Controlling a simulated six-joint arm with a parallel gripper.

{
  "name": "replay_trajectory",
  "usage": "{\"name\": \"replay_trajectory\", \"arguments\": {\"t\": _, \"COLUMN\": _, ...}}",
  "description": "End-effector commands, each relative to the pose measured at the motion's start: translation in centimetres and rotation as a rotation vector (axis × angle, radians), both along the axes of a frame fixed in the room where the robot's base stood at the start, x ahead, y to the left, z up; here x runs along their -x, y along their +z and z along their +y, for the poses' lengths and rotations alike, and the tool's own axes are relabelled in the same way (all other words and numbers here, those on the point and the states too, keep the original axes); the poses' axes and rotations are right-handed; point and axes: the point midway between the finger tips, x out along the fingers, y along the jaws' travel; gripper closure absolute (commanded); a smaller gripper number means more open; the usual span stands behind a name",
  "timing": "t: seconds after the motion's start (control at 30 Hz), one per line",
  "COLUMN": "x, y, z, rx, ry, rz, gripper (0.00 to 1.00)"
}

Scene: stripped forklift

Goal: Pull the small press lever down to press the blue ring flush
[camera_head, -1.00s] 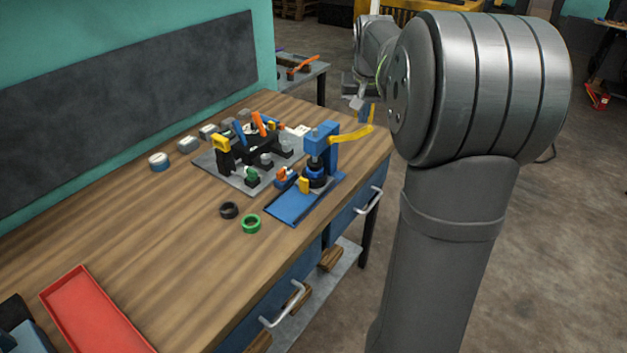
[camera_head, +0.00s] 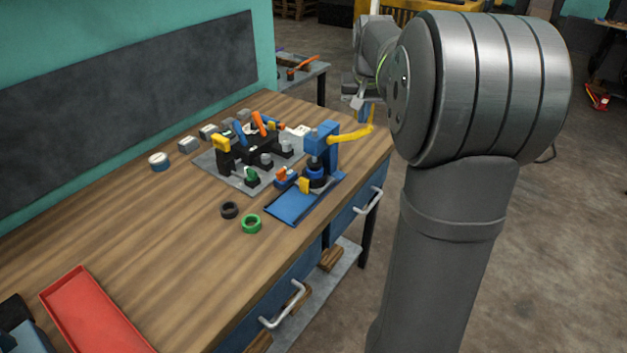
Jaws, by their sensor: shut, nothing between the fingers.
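The small blue press (camera_head: 322,143) stands at the right end of the workbench, on a blue base plate (camera_head: 290,208). Its yellow lever (camera_head: 350,135) reaches out to the right from the top, with a thin yellow upright part at its outer end. The blue ring (camera_head: 316,172) sits under the press head, around or on a dark post; the gap above it is too small to judge. My gripper (camera_head: 357,103) is above the lever's outer end, shut and empty, partly hidden by my arm. Contact with the lever cannot be made out.
A grey fixture plate (camera_head: 205,163) with black, orange and green parts lies left of the press. A black ring (camera_head: 229,210) and a green ring (camera_head: 252,224) lie in front. A red tray (camera_head: 62,309) is at near left. The middle of the bench is clear.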

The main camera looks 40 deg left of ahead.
Motion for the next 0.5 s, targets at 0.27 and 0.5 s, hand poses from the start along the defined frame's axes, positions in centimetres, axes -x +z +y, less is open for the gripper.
{"name": "replay_trajectory", "arguments": {"t": 0.27, "x": 0.0, "y": -0.2, "z": 0.0, "rx": 0.0, "ry": 0.0, "rz": 0.0, "gripper": 1.0}}
{"name": "replay_trajectory", "arguments": {"t": 0.5, "x": 0.0, "y": -1.0, "z": 0.0, "rx": 0.0, "ry": 0.0, "rz": 0.001, "gripper": 1.0}}
